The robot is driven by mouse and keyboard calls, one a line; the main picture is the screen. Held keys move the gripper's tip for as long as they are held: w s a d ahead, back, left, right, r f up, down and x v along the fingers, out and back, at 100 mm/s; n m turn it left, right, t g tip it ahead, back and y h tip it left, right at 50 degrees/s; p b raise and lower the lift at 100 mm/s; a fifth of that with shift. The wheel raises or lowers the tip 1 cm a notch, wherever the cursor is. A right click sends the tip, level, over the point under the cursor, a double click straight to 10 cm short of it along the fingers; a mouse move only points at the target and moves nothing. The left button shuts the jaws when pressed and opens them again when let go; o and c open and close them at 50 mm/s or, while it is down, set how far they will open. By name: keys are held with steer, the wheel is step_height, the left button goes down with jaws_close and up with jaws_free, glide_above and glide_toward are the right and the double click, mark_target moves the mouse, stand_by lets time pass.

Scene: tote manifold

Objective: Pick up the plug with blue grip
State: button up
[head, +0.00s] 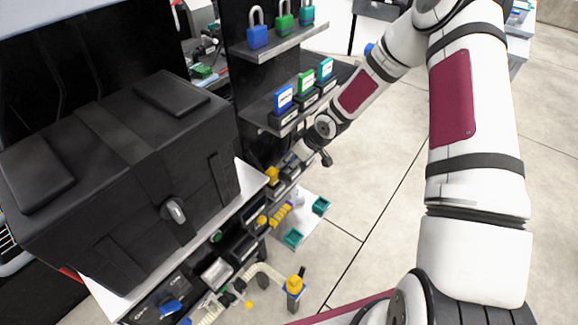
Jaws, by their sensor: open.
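My gripper (303,158) is at the end of my arm, in the middle of the head view, beside the front right corner of the shelf unit. It is small and partly blends with the dark parts behind it. It is open, and I see nothing held in it. A small blue piece (171,306) lies low at the left, by the dark modules under the white top. It may be the plug with the blue grip, but it is too small to be sure. It is well apart from my gripper, down and to the left.
A large black case (120,165) stands on the white top (250,178). Blue, green and teal padlocks (257,30) stand on the upper shelf, with labelled coloured blocks (284,98) below. A yellow-capped fitting (294,285) and teal trays (292,238) are low down. Open floor lies to the right.

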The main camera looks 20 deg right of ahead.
steer(key=shift+w+a+f, duration=0.2)
steer(key=shift+w+f, duration=0.15)
steer(key=shift+f, duration=0.25)
jaws_close()
steer(key=shift+r, duration=0.15)
